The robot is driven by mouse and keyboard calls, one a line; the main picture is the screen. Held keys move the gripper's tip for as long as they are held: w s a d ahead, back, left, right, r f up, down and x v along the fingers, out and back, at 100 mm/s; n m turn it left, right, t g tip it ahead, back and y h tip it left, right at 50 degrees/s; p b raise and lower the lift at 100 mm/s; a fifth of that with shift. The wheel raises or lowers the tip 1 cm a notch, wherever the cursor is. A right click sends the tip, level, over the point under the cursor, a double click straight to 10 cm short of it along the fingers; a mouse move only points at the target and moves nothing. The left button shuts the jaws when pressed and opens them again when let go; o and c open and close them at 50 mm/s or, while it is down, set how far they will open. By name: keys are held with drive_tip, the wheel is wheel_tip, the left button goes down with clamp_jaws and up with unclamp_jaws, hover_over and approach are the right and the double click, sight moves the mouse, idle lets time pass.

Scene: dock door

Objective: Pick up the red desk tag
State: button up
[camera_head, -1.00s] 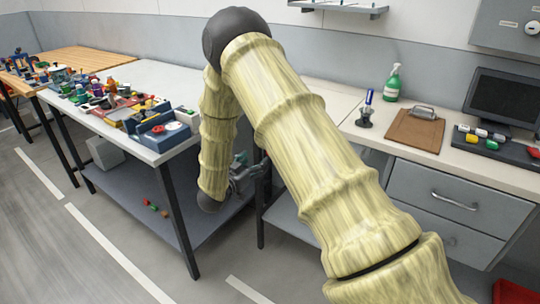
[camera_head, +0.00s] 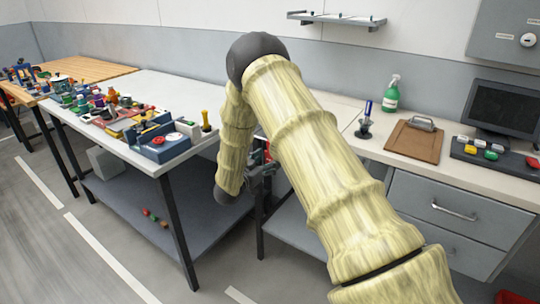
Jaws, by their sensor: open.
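I cannot single out the red desk tag for certain. A small red patch (camera_head: 266,148) shows beside my gripper (camera_head: 262,178), partly hidden by my arm; its shape is unclear. My gripper is small and dark in the head view, in the gap between the left bench and the right desk. Its jaws are open, and I see nothing held in them. My arm covers the middle of the picture and part of the desk edge behind it.
The left bench (camera_head: 150,82) carries many small parts and a blue-grey fixture (camera_head: 165,143). Small red and green pieces (camera_head: 155,217) lie on its lower shelf. The right desk (camera_head: 440,172) holds a spray bottle (camera_head: 391,97), clipboard (camera_head: 413,141) and button console (camera_head: 492,157).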

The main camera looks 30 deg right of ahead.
drive_tip(key=x, duration=0.2)
drive_tip(key=shift+w+d+f, duration=0.15)
drive_tip(key=shift+d, duration=0.1)
drive_tip(key=c, duration=0.8)
drive_tip(key=shift+c, duration=0.2)
